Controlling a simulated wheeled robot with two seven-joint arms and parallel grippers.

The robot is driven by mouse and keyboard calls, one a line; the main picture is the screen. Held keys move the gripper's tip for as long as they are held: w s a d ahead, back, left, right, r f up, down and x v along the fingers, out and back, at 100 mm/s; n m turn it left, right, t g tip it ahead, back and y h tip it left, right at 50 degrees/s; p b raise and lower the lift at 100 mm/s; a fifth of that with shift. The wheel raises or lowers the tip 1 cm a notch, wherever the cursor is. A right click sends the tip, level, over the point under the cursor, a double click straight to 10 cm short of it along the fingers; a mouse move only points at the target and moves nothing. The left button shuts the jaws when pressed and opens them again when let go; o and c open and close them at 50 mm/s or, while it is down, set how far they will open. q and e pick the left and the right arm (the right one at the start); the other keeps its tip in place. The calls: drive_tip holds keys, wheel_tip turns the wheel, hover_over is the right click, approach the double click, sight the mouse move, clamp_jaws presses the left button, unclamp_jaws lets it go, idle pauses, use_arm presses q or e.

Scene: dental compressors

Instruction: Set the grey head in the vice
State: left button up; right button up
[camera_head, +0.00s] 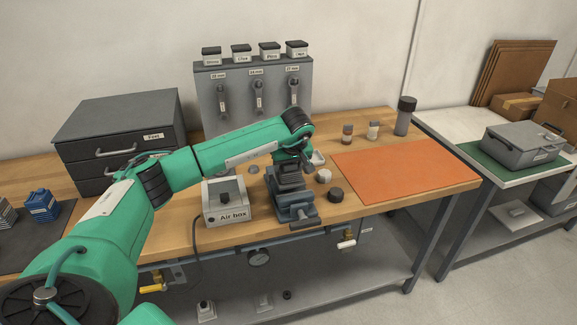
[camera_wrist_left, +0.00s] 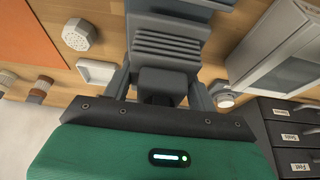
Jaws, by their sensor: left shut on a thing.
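The grey head is a dark grey finned block (camera_head: 288,176); in the left wrist view its fins (camera_wrist_left: 168,42) show beyond a smooth block-shaped top (camera_wrist_left: 165,82). My left gripper (camera_head: 291,157) points down over it, and in the left wrist view its two fingers (camera_wrist_left: 161,88) are shut on that top from both sides. The vice (camera_head: 297,212) stands at the front of the wooden bench, directly under the head. The head is at the vice's jaws; I cannot tell whether it rests on them. My right gripper is not in view.
The Air box (camera_head: 227,203) stands close left of the vice. An orange mat (camera_head: 395,170) is bare. A blue finned head (camera_head: 41,206) and another grey finned piece (camera_head: 5,215) stand far left.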

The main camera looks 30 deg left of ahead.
use_arm(q)
drive_tip(key=shift+f+b, duration=0.35)
drive_tip(key=shift+f, duration=0.25)
idle(0.6)
drive_tip(key=shift+a+f+b, duration=0.1)
drive_tip(key=shift+f+b, duration=0.4)
drive_tip(key=shift+f, duration=0.4)
idle(0.8)
drive_tip(key=o, duration=1.5)
drive_tip(key=shift+s, duration=0.1)
drive_tip(key=shift+c, duration=0.2)
drive_tip(key=o, duration=0.4)
drive_tip(key=shift+f, duration=0.15)
